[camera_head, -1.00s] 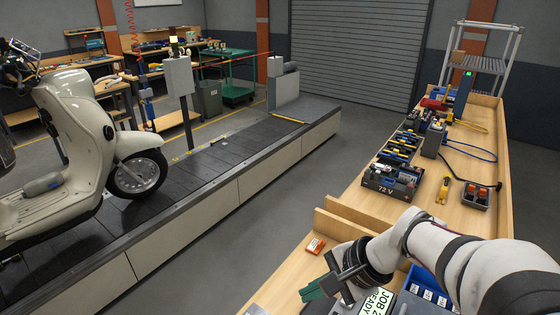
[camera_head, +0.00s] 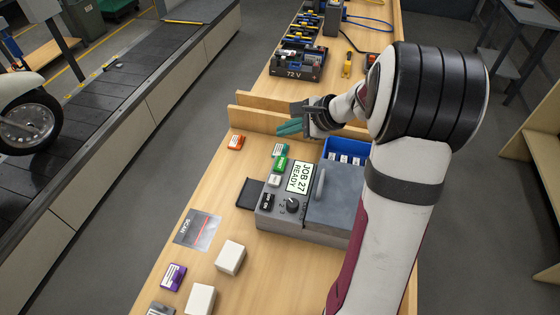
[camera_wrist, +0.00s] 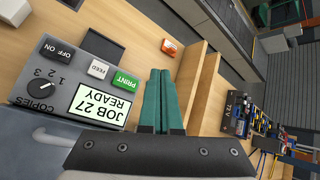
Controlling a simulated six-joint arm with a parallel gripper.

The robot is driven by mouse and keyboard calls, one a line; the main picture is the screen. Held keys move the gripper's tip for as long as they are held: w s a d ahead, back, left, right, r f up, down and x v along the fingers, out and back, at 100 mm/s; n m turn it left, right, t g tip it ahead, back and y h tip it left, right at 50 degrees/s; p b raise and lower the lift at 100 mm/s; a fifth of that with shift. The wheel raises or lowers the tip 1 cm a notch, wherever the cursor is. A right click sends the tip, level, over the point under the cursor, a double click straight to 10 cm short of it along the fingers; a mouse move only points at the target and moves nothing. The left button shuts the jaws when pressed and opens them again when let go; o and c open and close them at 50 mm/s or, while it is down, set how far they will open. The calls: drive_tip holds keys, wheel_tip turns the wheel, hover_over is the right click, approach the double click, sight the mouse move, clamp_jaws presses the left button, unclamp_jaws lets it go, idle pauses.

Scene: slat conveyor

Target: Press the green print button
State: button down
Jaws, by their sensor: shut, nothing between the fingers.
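The grey label printer (camera_head: 258,222) stands on the wooden bench, its display (camera_head: 299,177) reading JOB 27 READY. Its green print button (camera_head: 281,163) is at the far end of the button row and shows PRINT in the wrist view (camera_wrist: 124,83). My gripper (camera_head: 284,128) is shut and empty, its teal fingers together, raised beyond the printer near the wooden divider. In the wrist view the closed fingertips (camera_wrist: 160,71) appear just right of the button. They are apart from it in the head view, and nothing covers the button.
A white FEED button (camera_head: 274,181), black on/off switch (camera_head: 266,202) and copies knob (camera_head: 292,205) share the panel. A blue bin (camera_head: 331,146), orange box (camera_head: 236,142) and wooden divider (camera_head: 244,116) are nearby.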

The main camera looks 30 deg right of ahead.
sight(285, 164)
wheel_tip(285, 164, down, 8)
drive_tip(key=shift+f, duration=0.2)
drive_tip(key=shift+f, duration=0.1)
idle(2.1)
drive_tip(key=shift+f, duration=0.3)
drive_tip(key=shift+f, duration=0.45)
idle(0.5)
idle(0.3)
drive_tip(key=shift+r, duration=3.4)
